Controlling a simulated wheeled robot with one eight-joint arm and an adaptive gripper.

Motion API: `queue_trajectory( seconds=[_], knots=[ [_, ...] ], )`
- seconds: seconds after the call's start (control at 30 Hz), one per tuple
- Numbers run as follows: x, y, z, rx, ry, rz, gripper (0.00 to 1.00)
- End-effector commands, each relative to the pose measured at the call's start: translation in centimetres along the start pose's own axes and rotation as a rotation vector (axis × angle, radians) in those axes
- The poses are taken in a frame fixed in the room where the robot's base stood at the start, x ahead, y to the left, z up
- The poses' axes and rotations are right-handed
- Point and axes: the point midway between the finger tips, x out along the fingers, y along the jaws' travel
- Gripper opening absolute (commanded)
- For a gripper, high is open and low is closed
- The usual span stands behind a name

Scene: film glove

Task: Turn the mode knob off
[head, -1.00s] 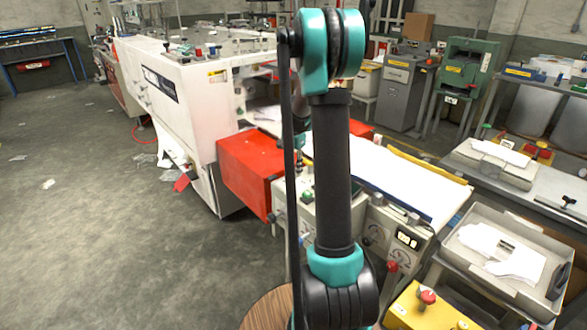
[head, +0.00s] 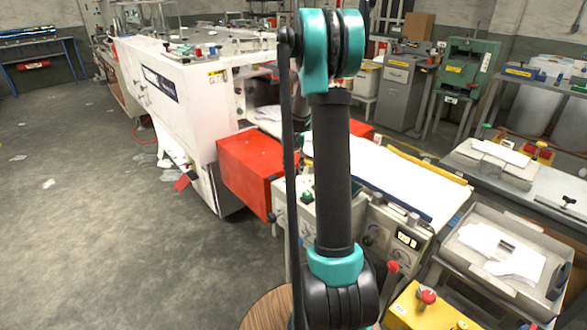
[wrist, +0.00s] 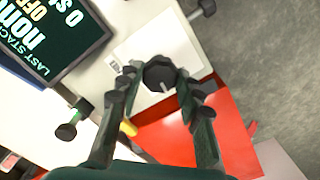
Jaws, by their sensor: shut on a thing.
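The knob (wrist: 160,74) is dark and round, with a pale pointer line on its face, in the wrist view. It sits on a pale plate (wrist: 185,42) on the machine's panel. My gripper (wrist: 160,77) has its two dark fingers closed around the knob, one on each side. In the head view the gripper and knob are hidden behind my arm; part of the machine's control panel (head: 325,210) shows there.
A dark display (wrist: 50,35) with text including "OFF" is left of the knob in the wrist view. Another dark knob (wrist: 66,132) sits lower left. A red box (head: 250,172) juts out beside the panel. The floor at left is mostly open.

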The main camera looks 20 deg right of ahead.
Motion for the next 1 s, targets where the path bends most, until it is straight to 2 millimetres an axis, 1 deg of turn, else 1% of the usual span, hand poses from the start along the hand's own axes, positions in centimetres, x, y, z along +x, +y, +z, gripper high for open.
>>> queue_trajectory(
  seconds=[0.2, 0.43, 0.7, 1.0],
  knots=[
    [-0.02, -0.01, -0.03, -0.167, 0.001, 0.0, 0.07],
    [-0.02, -0.01, -0.04, -0.288, 0.001, 0.0, 0.07],
    [-0.02, -0.02, -0.04, -0.351, 0.001, 0.0, 0.07],
    [-0.02, -0.02, -0.04, -0.359, 0.001, 0.0, 0.07]
  ],
)
